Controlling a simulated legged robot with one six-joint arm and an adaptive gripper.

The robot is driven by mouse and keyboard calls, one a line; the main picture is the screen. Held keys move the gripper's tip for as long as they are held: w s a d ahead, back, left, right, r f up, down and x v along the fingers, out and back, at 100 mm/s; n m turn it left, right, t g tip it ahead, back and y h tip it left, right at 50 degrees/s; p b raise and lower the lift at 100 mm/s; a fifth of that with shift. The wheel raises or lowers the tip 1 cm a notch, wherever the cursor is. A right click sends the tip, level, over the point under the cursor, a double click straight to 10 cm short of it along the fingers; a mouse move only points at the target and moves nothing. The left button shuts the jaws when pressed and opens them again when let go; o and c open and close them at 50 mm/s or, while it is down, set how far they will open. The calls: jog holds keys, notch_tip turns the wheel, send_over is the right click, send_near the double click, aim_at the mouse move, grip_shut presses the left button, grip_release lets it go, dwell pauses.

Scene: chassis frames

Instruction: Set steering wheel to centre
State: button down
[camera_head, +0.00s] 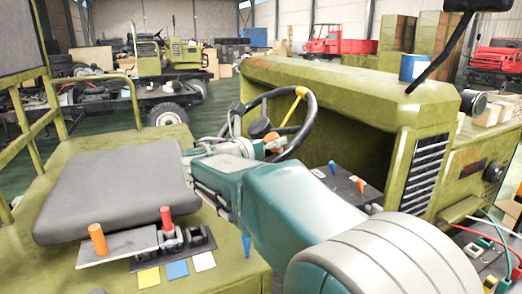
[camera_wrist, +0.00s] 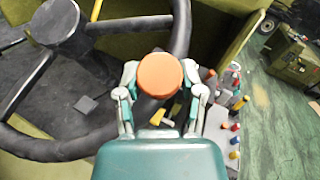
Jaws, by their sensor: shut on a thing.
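The steering wheel (camera_head: 308,112) is black with a yellow spoke (camera_head: 293,108), in front of the olive dash in the head view. In the wrist view its rim (camera_wrist: 182,25) and dark hub (camera_wrist: 56,22) fill the left and middle. An orange round knob (camera_wrist: 160,75) sits at the rim. My gripper (camera_wrist: 160,88) has its two fingers on either side of this knob and is shut on it. In the head view the knob (camera_head: 272,141) shows in front of my gripper, at the wheel's lower near side. My arm hides part of the wheel's lower rim.
A dark seat (camera_head: 115,180) lies left of my arm. An orange lever (camera_head: 97,238) and a red lever (camera_head: 167,222) stand at its front edge. More small coloured levers (camera_wrist: 234,127) stand right of my gripper in the wrist view. A blue can (camera_head: 413,68) stands on the hood.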

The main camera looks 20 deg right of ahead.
jog(key=shift+d+r+n+t+y, duration=0.5)
jog(key=shift+d+r+n+t, duration=0.1)
jog(key=shift+d+n, duration=0.25)
jog(key=shift+a, duration=0.1)
jog(key=shift+c, duration=1)
grip_release()
jog(key=shift+f, duration=0.1)
jog(key=shift+w, duration=0.1)
jog(key=v, duration=1.2)
